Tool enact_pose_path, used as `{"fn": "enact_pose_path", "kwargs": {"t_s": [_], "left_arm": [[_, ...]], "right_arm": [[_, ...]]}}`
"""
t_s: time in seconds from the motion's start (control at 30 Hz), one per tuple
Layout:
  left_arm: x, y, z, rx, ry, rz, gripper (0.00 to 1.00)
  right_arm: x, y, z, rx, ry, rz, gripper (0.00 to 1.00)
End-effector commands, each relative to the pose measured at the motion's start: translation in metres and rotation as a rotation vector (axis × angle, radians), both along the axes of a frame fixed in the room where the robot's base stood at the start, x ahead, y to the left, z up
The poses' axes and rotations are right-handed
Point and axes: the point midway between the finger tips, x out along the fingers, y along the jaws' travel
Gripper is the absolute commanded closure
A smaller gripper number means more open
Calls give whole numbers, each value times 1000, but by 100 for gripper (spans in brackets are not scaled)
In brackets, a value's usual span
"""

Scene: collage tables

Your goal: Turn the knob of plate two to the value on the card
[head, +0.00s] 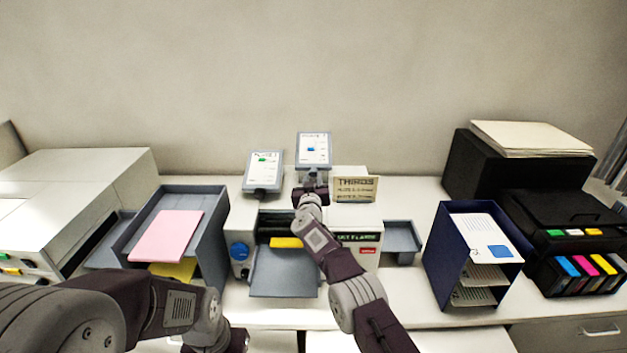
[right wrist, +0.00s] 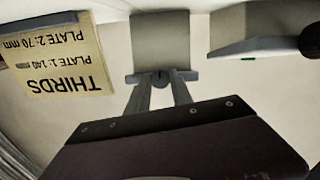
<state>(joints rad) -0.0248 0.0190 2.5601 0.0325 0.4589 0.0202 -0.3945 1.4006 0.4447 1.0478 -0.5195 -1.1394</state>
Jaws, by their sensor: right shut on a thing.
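The card (head: 356,189) stands at the back of the table, right of the two plates. In the right wrist view the card (right wrist: 62,60) appears upside down and reads THIRDS, PLATE 1: 140 mm, PLATE 2: 70 mm. Two grey plates with white displays stand at the back, a left one (head: 265,168) and a middle one (head: 314,148). Their display text is too small to read. My right gripper (right wrist: 160,86) is shut on the small dark knob (right wrist: 160,77) at the base of the middle plate. My left arm shows at lower left; its fingertips are out of view.
A white machine with a blue dial (head: 239,251) and a grey front tray (head: 284,278) lies under my right forearm. A grey tray with pink paper (head: 166,236) is on the left. A blue holder (head: 437,250) and a black printer (head: 556,213) are on the right.

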Motion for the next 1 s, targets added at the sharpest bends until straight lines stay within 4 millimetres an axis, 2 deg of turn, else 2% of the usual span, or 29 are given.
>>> {"fn": "enact_pose_path", "kwargs": {"t_s": [0.37,0.4,0.43,0.47,0.77,1.0], "left_arm": [[0,0,-2,0,0,0,64],[0,0,-2,0,0,0,64],[0,0,-2,0,0,0,64],[0,0,-2,0,0,0,64],[0,0,-3,0,0,0,64],[0,0,-14,0,0,0,64]], "right_arm": [[0,0,2,-18,-2,-6,100],[0,0,2,-18,-2,-6,62],[0,0,2,-18,-2,-6,54],[0,0,2,-18,-2,-6,51],[0,0,1,-19,0,-6,51],[-7,0,-2,-21,3,-12,51]]}}
